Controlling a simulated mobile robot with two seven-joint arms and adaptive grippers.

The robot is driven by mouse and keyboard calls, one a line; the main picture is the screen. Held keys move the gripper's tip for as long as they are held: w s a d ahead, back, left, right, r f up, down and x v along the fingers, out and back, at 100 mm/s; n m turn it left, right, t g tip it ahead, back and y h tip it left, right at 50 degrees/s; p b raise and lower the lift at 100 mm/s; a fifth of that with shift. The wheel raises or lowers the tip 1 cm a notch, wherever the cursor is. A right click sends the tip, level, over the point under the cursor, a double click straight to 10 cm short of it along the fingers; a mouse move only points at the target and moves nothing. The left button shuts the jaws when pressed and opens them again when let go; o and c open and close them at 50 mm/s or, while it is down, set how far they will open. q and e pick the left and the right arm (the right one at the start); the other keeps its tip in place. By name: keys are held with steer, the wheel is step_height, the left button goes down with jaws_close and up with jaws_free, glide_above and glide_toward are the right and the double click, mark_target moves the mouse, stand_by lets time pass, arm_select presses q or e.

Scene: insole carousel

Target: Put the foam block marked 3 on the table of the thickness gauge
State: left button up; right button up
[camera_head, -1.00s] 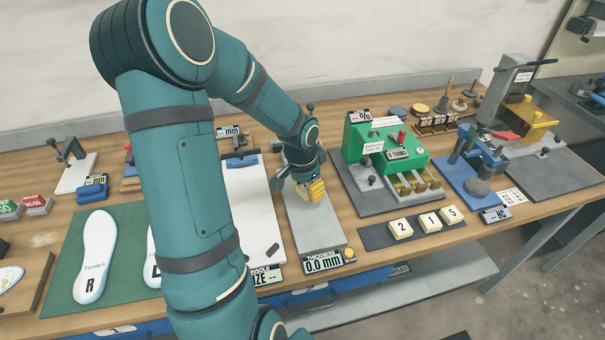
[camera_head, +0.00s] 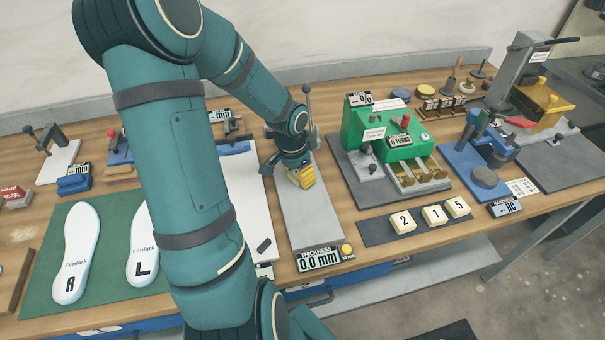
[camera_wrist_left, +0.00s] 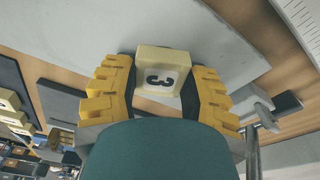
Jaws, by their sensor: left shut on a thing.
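In the left wrist view, the cream foam block marked 3 (camera_wrist_left: 161,75) is between the yellow fingers of my left gripper (camera_wrist_left: 160,95), which is shut on it. In the head view, my left gripper (camera_head: 302,176) is over the back part of the thickness gauge's long grey plate (camera_head: 313,223). The block is hidden there by the gripper. The gauge's display (camera_head: 319,259) reads 0.0 mm, with a yellow button beside it. I cannot tell whether the block touches the plate. My right gripper is not in view.
Foam blocks marked 2, 1 and 5 (camera_head: 403,220) sit on a dark strip to the right of the gauge. A green machine (camera_head: 384,137) stands behind them. White insoles R and L (camera_head: 81,252) lie on a green mat at left. My arm covers part of the bench.

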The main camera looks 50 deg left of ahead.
mark_target(292, 177)
arm_select(q)
steer(key=shift+s+r, duration=0.15)
steer(key=shift+f, duration=0.2)
steer(key=o, duration=0.8)
steer(key=shift+r, duration=0.1)
steer(key=shift+r, duration=0.2)
step_height(292, 177, up, 12)
steer(key=s+p, duration=0.1)
steer(key=p, duration=0.3)
steer(key=shift+s+f, duration=0.15)
steer(key=shift+s, duration=0.25)
steer(key=shift+a, duration=0.1)
